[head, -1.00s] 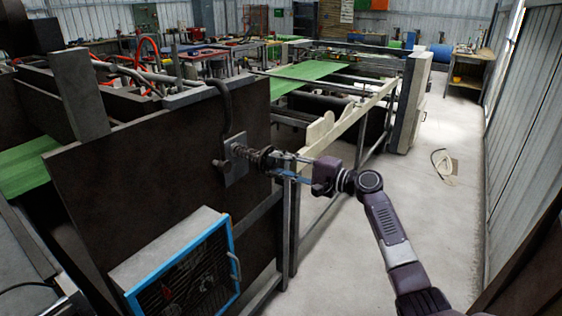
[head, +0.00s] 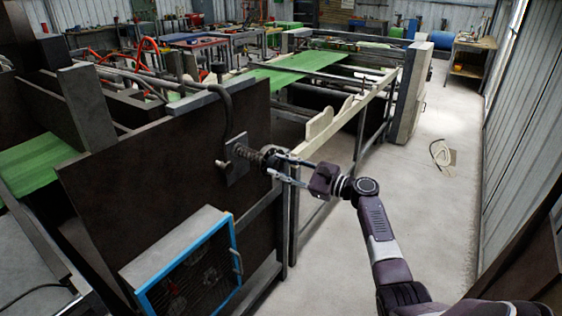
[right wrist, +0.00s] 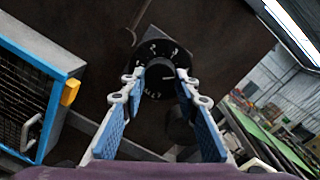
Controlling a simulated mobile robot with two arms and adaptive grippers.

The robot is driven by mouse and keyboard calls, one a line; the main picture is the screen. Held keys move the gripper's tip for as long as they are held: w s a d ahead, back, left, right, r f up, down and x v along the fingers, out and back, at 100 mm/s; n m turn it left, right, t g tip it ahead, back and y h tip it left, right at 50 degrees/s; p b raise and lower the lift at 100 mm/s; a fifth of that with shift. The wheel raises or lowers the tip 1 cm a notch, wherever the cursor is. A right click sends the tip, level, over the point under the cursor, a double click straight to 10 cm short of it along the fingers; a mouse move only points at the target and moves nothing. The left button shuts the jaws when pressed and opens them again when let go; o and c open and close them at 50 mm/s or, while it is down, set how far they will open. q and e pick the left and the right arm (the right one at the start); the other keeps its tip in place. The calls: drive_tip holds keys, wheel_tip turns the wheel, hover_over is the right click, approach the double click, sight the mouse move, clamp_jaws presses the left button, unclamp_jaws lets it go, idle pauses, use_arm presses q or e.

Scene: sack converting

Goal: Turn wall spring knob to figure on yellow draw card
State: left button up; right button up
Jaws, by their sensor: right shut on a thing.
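The spring knob (head: 272,160) sticks out from a small metal plate on the dark wall panel, with a coiled spring behind it. My right gripper (head: 277,166) is shut on it, its fingers on either side. In the right wrist view, the black knob (right wrist: 160,74) sits between the fingertips of the gripper (right wrist: 160,80), in front of a dark dial with white figures, partly hidden by the fingers. I cannot read the figures surely. I cannot make out a yellow draw card. My left gripper is not in view.
A blue-framed box (head: 232,236) with a mesh front and a handle stands below the knob. A yellow piece (right wrist: 70,92) is at the frame's edge in the right wrist view. A machine with green sheet (head: 310,62) stands behind. The floor aisle (head: 445,215) at right is largely clear.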

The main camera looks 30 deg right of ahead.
drive_tip(key=m+p, duration=0.4)
drive_tip(key=m, duration=0.2)
drive_tip(key=shift+m, duration=0.3)
drive_tip(key=shift+a+f+m+t+p, duration=0.15)
drive_tip(key=shift+m+t+p, duration=0.15)
drive_tip(key=shift+m+p, duration=1.3)
drive_tip(key=shift+m+b, duration=0.3)
drive_tip(key=shift+m, duration=0.2)
drive_tip(key=o, duration=1.2)
drive_tip(key=shift+c, duration=0.2)
drive_tip(key=shift+s, duration=0.2)
drive_tip(key=v, duration=1.1)
drive_tip(key=shift+s, duration=0.3)
